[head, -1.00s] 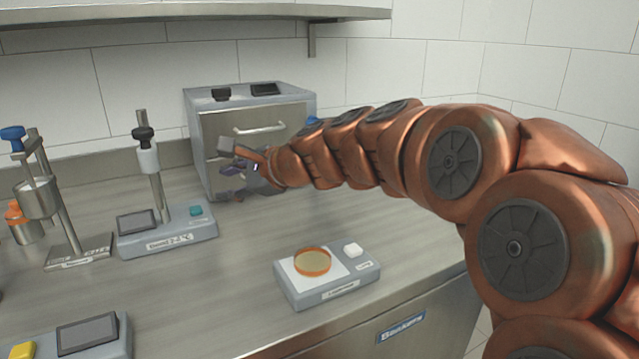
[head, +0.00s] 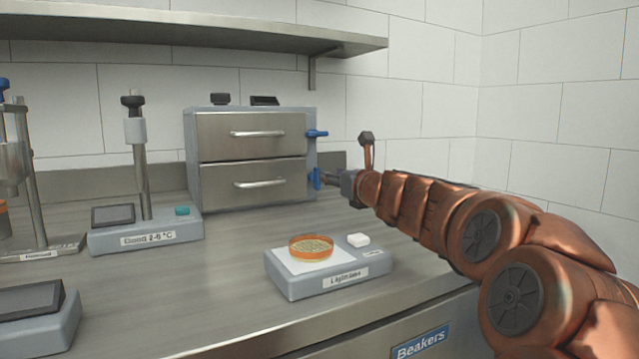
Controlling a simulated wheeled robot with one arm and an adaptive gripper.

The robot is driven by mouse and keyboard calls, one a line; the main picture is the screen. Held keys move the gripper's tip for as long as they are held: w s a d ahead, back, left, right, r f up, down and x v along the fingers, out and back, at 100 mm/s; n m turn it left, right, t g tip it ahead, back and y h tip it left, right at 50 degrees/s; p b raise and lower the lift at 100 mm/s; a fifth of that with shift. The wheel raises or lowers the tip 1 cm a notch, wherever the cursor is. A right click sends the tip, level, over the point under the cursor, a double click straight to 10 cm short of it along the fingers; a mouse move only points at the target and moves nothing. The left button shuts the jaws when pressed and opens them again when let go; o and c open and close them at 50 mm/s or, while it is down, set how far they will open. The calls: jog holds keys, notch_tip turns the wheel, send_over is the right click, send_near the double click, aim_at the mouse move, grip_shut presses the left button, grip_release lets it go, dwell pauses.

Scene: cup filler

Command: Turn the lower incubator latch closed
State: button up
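The incubator (head: 193,165) is a grey box with two steel-fronted drawers against the back wall; both drawer fronts look flush. The lower blue latch (head: 315,179) is on the right edge beside the lower drawer (head: 225,188) and looks upright. The upper blue latch (head: 316,133) sticks out sideways to the right beside the upper drawer (head: 220,142). My gripper (head: 328,179) is just right of the lower latch, its fingers pointing left at it. The fingers are small and dark, so I cannot tell whether they touch the latch or are open.
A scale (head: 330,281) with an orange-rimmed dish (head: 311,248) stands in front on the steel counter. A stand device (head: 145,235) is to the left of the incubator. A shelf (head: 200,35) hangs above. The counter between scale and incubator is clear.

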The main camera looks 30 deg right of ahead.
aim_at(317, 179)
jog(key=w, duration=0.2)
jog(key=w+b, duration=0.1)
jog(key=w, duration=0.2)
jog(key=shift+d+f, duration=0.15)
jog(key=shift+d, duration=0.05)
jog(key=shift+w+d+b, duration=0.1)
jog(key=shift+w+b, duration=0.3)
jog(key=shift+w, duration=0.9)
jog(key=shift+c, duration=0.3)
grip_shut()
